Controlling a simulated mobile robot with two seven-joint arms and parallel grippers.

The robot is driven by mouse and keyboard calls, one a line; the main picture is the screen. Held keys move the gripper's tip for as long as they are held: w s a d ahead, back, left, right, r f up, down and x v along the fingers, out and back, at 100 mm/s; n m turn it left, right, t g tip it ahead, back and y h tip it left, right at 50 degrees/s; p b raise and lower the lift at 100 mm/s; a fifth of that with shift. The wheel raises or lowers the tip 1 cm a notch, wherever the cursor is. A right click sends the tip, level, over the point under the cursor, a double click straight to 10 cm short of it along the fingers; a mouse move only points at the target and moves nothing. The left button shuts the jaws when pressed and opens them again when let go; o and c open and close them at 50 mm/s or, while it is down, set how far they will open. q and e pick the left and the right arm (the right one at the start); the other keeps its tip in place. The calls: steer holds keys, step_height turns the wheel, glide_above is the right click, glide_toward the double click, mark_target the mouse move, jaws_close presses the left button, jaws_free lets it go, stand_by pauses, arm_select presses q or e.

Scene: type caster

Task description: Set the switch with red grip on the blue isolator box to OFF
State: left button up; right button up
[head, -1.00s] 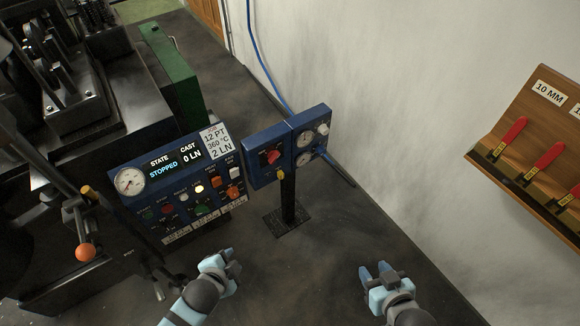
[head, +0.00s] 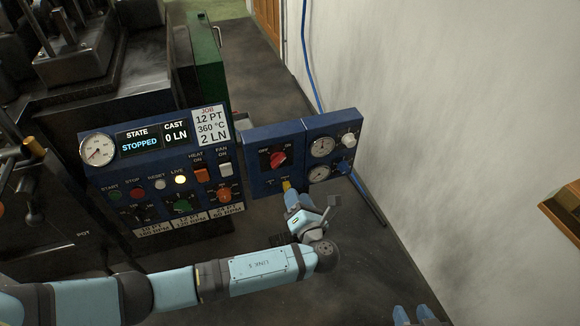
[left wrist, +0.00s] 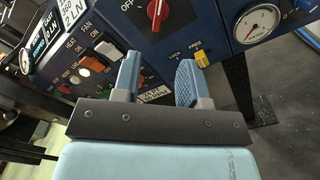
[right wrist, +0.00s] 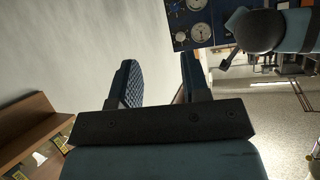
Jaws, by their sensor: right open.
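The blue isolator box (head: 255,182) stands right of the machine panel. Its switch with red grip (head: 278,158) sits between the OFF and ON labels and tilts up and right, toward ON. The red grip also shows at the top of the left wrist view (left wrist: 157,12). Below it is a yellow tab (left wrist: 201,58) close to the FREE label, right of LOCK. My left gripper (left wrist: 160,80) is open and empty, just below the box, its fingers apart from the red grip. My right gripper (head: 414,315) is open and empty at the bottom edge, far from the box.
The blue machine panel (head: 100,170) with buttons and knobs is left of the box. A gauge box (head: 335,132) adjoins the isolator on the right. The white wall (head: 450,120) rises on the right, with a wooden rack (head: 565,210) there. Floor between is clear.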

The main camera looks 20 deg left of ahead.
mark_target(281, 163)
arm_select(q)
steer(key=b+x, duration=0.3)
steer(key=x, duration=1)
steer(key=shift+a, duration=0.3)
steer(key=shift+c, duration=0.2)
jaws_close()
